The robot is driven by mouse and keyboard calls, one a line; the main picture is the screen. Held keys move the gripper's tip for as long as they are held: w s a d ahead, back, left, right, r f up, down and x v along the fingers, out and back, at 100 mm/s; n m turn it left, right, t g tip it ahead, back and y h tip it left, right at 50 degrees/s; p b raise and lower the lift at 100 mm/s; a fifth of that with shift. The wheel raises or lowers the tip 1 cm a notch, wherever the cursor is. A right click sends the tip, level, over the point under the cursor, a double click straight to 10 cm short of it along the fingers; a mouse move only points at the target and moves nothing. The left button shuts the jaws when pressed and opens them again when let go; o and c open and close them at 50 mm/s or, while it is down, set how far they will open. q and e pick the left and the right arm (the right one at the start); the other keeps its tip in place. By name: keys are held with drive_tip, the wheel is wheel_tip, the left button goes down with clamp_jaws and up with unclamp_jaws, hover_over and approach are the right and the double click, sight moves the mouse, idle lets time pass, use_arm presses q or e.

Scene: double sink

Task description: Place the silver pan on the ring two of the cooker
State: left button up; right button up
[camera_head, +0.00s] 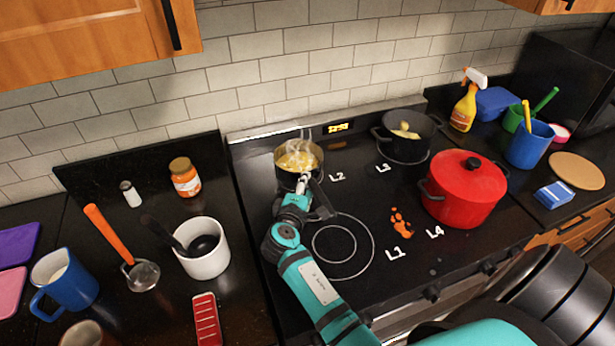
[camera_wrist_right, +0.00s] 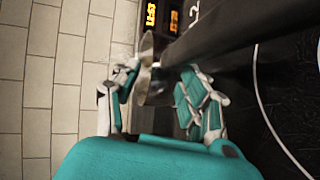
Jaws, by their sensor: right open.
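The silver pan (camera_head: 299,160) stands at the back left of the cooker (camera_head: 360,215), beside the label L2 (camera_head: 337,177). It holds yellow food and steams. My right gripper (camera_head: 303,186) is open at the pan's near side, by its dark handle (camera_head: 322,203). In the right wrist view the fingers of my right gripper (camera_wrist_right: 160,90) are spread, with the pan's metal side (camera_wrist_right: 147,62) just beyond them. The dark handle (camera_wrist_right: 235,35) runs out to the upper right there; I cannot tell whether the fingers touch it. My left gripper is not in view.
An empty ring (camera_head: 334,244) lies at the front left, next to orange food pieces (camera_head: 400,222) near L1. A red pot (camera_head: 464,190) stands front right, a dark pot (camera_head: 406,136) back right.

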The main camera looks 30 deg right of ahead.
drive_tip(key=p+v, duration=0.1)
drive_tip(key=v, duration=0.6)
drive_tip(key=shift+s, duration=0.2)
drive_tip(key=shift+a+r, duration=0.1)
drive_tip(key=shift+r, duration=0.05)
